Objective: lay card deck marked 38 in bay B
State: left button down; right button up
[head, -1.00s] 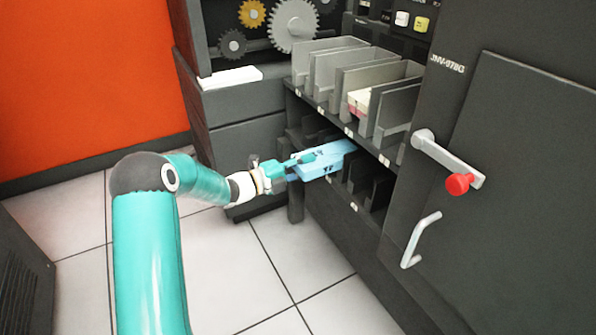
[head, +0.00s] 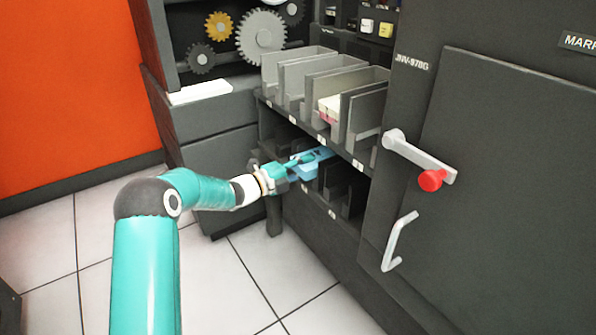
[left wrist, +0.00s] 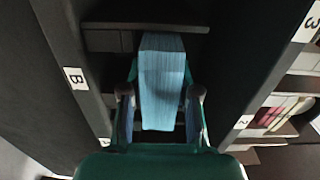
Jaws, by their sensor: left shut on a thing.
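The pale blue card deck (head: 312,166) is in my left gripper (head: 298,164), at the mouth of the lower shelf in the head view. In the left wrist view the deck (left wrist: 162,80) lies between the two fingers of the gripper (left wrist: 158,94), and its far end reaches in between the shelf boards. No mark 38 can be read on it. A label B (left wrist: 75,78) is on the dark shelf edge left of the deck. Whether the deck touches the bay floor cannot be told. My right gripper is not in view.
The upper shelf has grey dividers (head: 300,75) and a white and pink deck (head: 330,107). Dark dividers (head: 350,190) stand right of the blue deck. A cabinet door with a red-knobbed handle (head: 432,180) is to the right. The tiled floor (head: 200,285) is clear.

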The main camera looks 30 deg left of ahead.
aim_at(318, 160)
pick_arm(q)
jog(key=shift+x, duration=2.15)
jog(key=shift+d+r, duration=0.1)
jog(key=shift+r, duration=0.05)
jog(key=shift+f+b, duration=0.3)
jog(key=shift+f, duration=0.55)
jog(key=c, duration=0.8)
grip_release()
jog(key=shift+o, duration=0.2)
jog(key=shift+f, duration=0.15)
jog(key=shift+s, duration=0.1)
